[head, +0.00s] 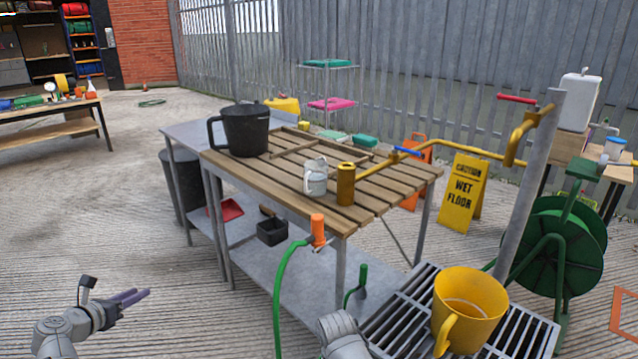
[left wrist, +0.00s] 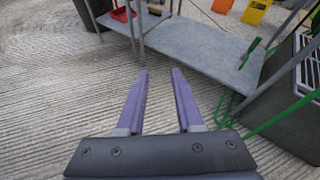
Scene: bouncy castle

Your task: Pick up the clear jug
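The clear jug (head: 316,178) stands upright on the slatted wooden top of the work table (head: 375,178), next to the yellow spout of a pipe. It looks small, see-through and pale. My left gripper (head: 134,298) is low at the left, over the concrete floor, well apart from the table and the jug. In the left wrist view my left gripper (left wrist: 160,76) has its purple fingers spread with nothing between them. The jug does not show in the left wrist view. My right gripper is not in view.
A black jug (head: 246,130) stands on the table's left end. The yellow pipe (head: 440,152) crosses over the right end. A yellow jug (head: 468,308) sits on a metal grate at front right. A green hose (head: 279,290) hangs at the front. Floor at left is clear.

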